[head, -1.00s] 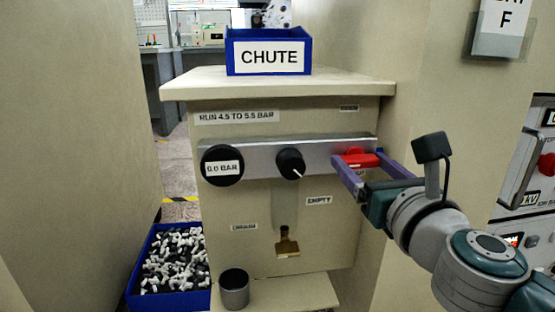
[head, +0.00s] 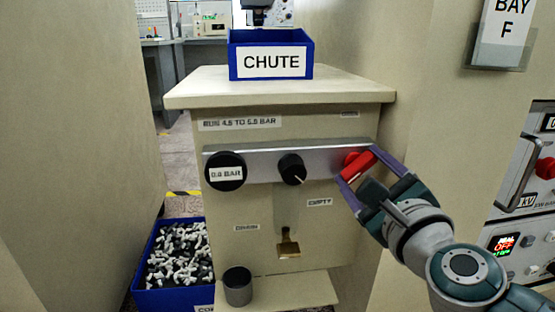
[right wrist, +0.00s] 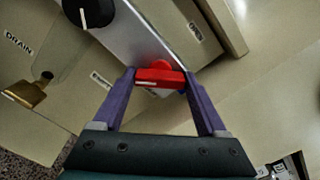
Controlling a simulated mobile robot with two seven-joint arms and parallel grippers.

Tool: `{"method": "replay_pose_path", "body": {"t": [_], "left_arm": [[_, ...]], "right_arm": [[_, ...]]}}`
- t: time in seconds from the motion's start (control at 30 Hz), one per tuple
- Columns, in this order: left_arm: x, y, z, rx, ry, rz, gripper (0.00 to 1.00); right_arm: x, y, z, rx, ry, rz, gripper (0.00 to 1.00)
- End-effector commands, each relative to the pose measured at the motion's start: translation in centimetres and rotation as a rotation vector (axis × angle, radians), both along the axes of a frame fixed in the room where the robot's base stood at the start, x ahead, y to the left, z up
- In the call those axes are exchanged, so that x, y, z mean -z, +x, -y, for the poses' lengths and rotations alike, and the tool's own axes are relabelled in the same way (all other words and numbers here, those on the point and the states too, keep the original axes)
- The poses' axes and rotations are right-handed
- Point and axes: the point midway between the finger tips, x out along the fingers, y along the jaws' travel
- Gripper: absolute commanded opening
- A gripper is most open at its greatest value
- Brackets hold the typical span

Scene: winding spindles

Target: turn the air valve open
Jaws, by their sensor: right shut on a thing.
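The red air valve handle (head: 356,166) sits at the right end of the silver bar (head: 252,164) on the beige cabinet. It is tilted, its upper end to the right in the head view. My right gripper (head: 372,166) has its purple fingers on either side of the handle and is shut on it. The right wrist view shows the red handle (right wrist: 160,77) between the two fingertips. The round black gauge (head: 225,172) at the bar's left end reads about 0.8 BAR, though the text is small. My left gripper is not in view.
A black knob (head: 292,169) with a white mark sits mid-bar. A brass drain tap (head: 288,246) is below it. A blue CHUTE bin (head: 270,56) stands on top. A grey cup (head: 238,287) and a blue crate of parts (head: 172,290) are low at left. Walls flank the cabinet.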

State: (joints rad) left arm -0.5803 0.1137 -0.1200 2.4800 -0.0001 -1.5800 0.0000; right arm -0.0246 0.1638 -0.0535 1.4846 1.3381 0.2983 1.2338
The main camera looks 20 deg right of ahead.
Motion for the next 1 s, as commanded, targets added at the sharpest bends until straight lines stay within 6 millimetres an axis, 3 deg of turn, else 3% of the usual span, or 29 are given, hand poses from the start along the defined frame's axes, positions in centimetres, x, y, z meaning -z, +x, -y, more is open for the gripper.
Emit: {"method": "replay_pose_path", "body": {"t": [0.6, 1.0], "left_arm": [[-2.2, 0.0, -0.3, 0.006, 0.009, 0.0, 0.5], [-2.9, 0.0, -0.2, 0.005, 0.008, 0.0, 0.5]], "right_arm": [[-0.1, 0.0, -0.1, 0.001, -0.551, -0.132, 0.19], [0.0, 0.0, 0.0, 0.001, -0.767, -0.183, 0.19]]}}
